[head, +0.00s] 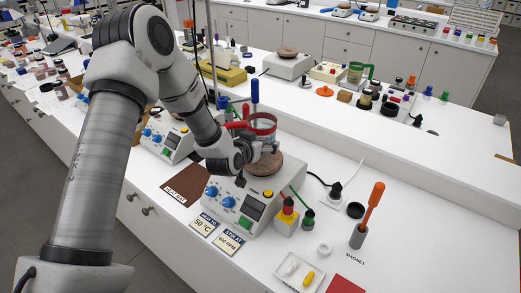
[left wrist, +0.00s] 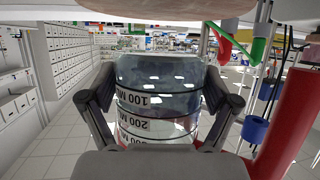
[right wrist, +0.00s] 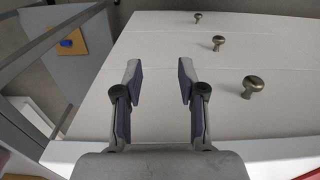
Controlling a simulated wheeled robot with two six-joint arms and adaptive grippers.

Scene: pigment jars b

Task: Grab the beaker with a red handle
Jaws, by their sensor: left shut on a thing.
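The clear glass beaker (head: 262,127) with a red rim is above the round brown top (head: 265,164) of a white hot-plate stirrer (head: 243,203). Its red handle (head: 236,126) points left in the head view. My left gripper (head: 259,146) is shut on the beaker's side. In the left wrist view the beaker (left wrist: 158,98) stands between both fingers, its volume marks upside down. A large red part, seemingly the handle, is at the right there. Whether the beaker touches the plate is unclear. My right gripper (right wrist: 160,85) is open and empty, facing white drawers (right wrist: 220,75).
A stand with blue and green clamp parts (head: 254,90) rises behind the beaker. Red and green bottles, an orange-handled tool (head: 373,205) and a small tray (head: 298,272) stand at the right. A second stirrer (head: 165,138) is at the left.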

